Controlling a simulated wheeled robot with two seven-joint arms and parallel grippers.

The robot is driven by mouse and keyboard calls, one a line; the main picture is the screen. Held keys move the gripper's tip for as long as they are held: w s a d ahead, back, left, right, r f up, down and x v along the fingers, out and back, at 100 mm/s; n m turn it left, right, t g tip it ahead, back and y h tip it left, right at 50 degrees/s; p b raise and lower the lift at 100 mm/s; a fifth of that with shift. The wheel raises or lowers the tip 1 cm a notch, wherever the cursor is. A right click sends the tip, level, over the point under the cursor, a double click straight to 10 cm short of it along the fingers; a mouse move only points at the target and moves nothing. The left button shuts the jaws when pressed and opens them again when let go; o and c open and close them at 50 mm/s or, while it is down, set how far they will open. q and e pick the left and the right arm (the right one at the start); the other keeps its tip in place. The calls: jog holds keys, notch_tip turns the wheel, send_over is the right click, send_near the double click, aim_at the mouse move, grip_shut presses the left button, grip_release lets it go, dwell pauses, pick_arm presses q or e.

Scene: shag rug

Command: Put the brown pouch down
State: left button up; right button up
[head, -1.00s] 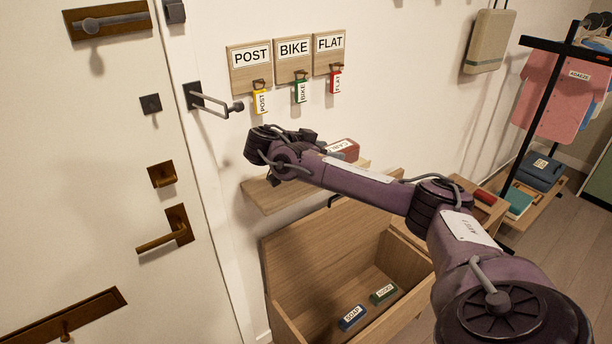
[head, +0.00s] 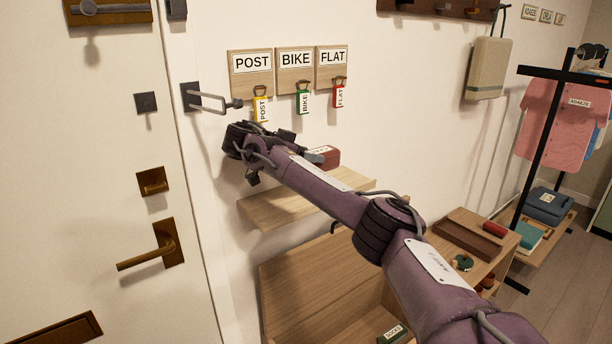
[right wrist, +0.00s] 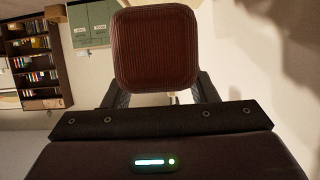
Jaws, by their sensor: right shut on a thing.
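The brown pouch (head: 329,159) shows in the head view as a small reddish-brown block with a white label, partly behind my right forearm. My right gripper (head: 317,157) is shut on it and points to the right, over the pale wooden wall shelf (head: 270,208). My forearm hides the pouch's underside, so I cannot tell whether it touches the shelf. In the right wrist view the pouch (right wrist: 155,45) is a ribbed brown square between the two dark fingers of the gripper (right wrist: 158,92). My left gripper is not in view.
Key tags hang under the POST, BIKE and FLAT boards (head: 295,70) above the shelf. A metal hook bar (head: 210,102) juts out beside the door (head: 90,200). An open wooden bench (head: 310,285) lies below. A brown tray (head: 468,238) stands at the right.

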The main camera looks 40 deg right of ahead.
notch_tip(320, 180, down, 5)
jog(key=shift+s+d+r+p, duration=0.1)
jog(key=shift+s+r+p, duration=0.1)
jog(key=shift+p, duration=0.3)
jog(key=shift+w+f+p, duration=0.2)
jog(key=shift+f+p, duration=0.15)
jog(key=shift+f, duration=0.05)
jog(key=shift+w+f, duration=0.1)
jog(key=shift+f, duration=0.15)
jog(key=shift+f, duration=0.15)
jog(key=shift+f, duration=0.1)
jog(key=o, duration=1.1)
jog(key=shift+o, duration=0.2)
